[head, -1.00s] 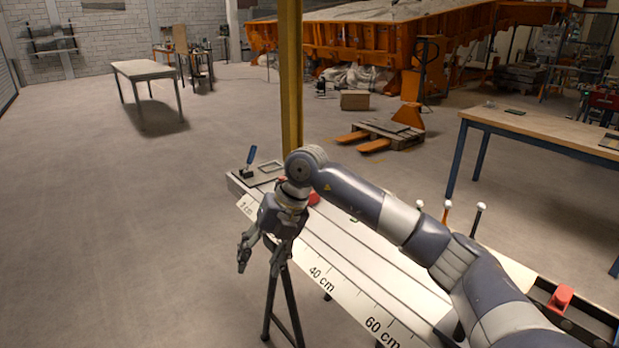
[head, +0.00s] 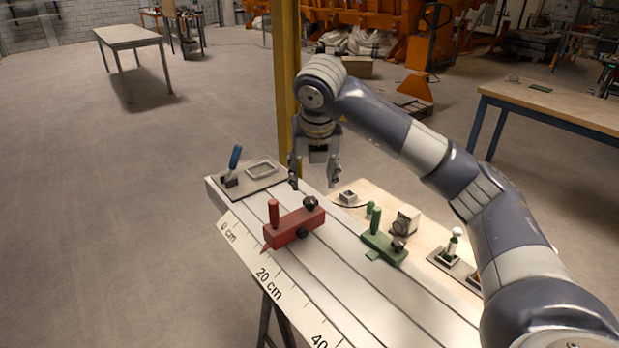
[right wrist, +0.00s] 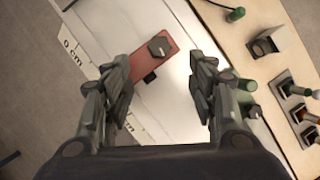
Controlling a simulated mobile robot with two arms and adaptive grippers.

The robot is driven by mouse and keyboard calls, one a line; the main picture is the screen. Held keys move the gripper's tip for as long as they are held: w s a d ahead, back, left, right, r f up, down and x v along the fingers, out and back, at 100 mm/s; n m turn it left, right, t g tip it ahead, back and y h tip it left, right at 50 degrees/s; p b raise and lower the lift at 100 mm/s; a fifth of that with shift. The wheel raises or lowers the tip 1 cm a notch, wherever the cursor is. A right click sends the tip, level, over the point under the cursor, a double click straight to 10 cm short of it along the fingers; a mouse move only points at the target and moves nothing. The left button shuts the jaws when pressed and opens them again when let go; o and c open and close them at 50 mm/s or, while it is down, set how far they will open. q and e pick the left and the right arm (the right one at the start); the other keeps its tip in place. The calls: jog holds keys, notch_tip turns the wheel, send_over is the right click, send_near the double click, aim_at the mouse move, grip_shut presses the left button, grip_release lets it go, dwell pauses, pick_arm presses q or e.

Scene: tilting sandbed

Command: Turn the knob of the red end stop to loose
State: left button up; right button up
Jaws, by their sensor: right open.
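The red end stop (head: 285,230) sits on the pale slotted bench top, near the 0–20 cm part of the scale. It has an upright red handle (head: 273,212) and a black knob (head: 310,203) on top at its far end. A second dark knob (head: 303,234) is on its side. My right gripper (head: 314,184) points down, open and empty, just above and beyond the black knob. In the right wrist view the red end stop (right wrist: 143,67) and its black knob (right wrist: 158,47) show between the spread fingers (right wrist: 158,64), apart from them. My left gripper is out of view.
A green stop (head: 383,246) stands to the right on the bench. A plate with a blue-handled tool (head: 234,160) lies at the far left end. A wooden board (head: 430,240) with small parts lies along the right side. A yellow post (head: 287,90) rises behind.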

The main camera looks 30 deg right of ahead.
jog(key=p, duration=0.1)
send_over(311, 201)
jog(key=s+a, duration=0.1)
jog(key=s, duration=0.1)
notch_tip(311, 201, down, 5)
jog(key=shift+f, duration=0.15)
jog(key=x, duration=0.2)
jog(key=shift+w+d+f, duration=0.1)
jog(key=shift+w+f, duration=0.15)
jog(key=shift+f, duration=0.05)
jog(key=shift+x, duration=0.75)
jog(key=shift+c, duration=0.6)
jog(key=c, duration=0.9)
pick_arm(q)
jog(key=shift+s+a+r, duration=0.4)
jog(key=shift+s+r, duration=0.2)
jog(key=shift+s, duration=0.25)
pick_arm(e)
jog(key=shift+c, duration=0.3)
